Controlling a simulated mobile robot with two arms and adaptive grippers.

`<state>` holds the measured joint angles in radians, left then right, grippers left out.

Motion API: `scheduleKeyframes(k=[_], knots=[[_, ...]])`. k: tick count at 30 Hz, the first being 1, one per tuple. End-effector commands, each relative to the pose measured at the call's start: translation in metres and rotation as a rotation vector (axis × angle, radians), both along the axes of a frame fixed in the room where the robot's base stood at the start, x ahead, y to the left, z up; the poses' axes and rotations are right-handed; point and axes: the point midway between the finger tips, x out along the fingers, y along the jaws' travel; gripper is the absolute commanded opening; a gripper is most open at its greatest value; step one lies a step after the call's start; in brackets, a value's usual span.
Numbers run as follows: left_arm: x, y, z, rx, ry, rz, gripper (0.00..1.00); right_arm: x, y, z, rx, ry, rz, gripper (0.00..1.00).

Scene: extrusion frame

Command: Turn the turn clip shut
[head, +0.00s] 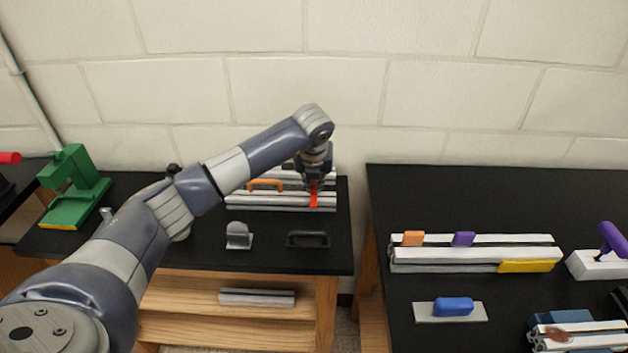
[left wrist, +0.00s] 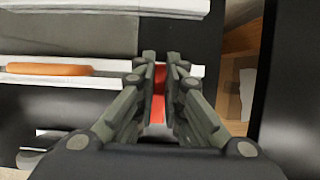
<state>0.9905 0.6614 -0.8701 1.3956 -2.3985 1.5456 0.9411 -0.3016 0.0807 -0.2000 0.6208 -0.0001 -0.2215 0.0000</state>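The red turn clip (head: 313,196) is on the pale extrusion frame (head: 240,199), near its right end, on the left table. In the head view it is a narrow strip running across the front rail. My left gripper (head: 314,179) is directly over it, pointing down. In the left wrist view, the fingers (left wrist: 160,58) are close together with red clip (left wrist: 158,82) between them. My right gripper is not in view.
An orange handle (head: 266,184) lies along the frame, left of the clip. A grey bracket (head: 238,237) and a black handle (head: 308,239) sit in front. A green press (head: 74,186) stands at left. The right table (head: 480,195) holds another rail assembly (head: 450,257).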

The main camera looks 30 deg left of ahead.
Motion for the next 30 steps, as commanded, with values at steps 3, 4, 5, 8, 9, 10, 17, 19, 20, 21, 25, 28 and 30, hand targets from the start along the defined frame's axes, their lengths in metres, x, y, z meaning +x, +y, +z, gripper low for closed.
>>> scheduleKeyframes(k=[3,4,5,8,9,10,17,19,20,21,25,28,30], knots=[[0.000,0.000,0.000,0.000,0.000,0.000,0.00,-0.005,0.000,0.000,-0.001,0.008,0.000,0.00],[0.000,0.000,0.000,0.000,0.000,0.000,0.00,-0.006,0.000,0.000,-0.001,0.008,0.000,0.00],[0.000,0.000,0.000,0.000,0.000,0.000,0.00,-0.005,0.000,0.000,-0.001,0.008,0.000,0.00],[0.000,0.000,0.000,0.001,0.000,-0.004,0.00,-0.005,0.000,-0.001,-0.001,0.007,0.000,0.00],[0.000,0.000,0.000,0.000,0.000,-0.009,0.00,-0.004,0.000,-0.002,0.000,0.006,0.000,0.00],[0.000,0.000,0.000,0.000,-0.001,-0.013,0.00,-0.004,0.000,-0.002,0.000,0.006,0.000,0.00],[0.000,0.001,-0.001,0.001,-0.002,-0.099,0.00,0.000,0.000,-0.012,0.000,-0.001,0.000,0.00],[0.000,0.002,-0.002,0.000,-0.002,-0.145,0.00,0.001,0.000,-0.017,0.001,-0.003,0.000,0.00],[0.000,0.002,-0.002,0.001,-0.003,-0.167,0.00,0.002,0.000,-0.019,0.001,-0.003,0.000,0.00],[0.000,0.002,-0.002,0.000,-0.003,-0.199,0.00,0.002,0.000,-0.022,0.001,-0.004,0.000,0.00],[0.000,0.002,-0.002,0.000,-0.003,-0.316,0.00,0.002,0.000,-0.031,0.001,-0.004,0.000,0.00],[0.000,0.003,-0.002,0.002,-0.004,-0.410,0.00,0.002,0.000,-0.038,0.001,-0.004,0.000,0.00],[0.000,0.002,-0.002,0.001,-0.003,-0.477,0.00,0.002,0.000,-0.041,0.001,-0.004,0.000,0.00]])
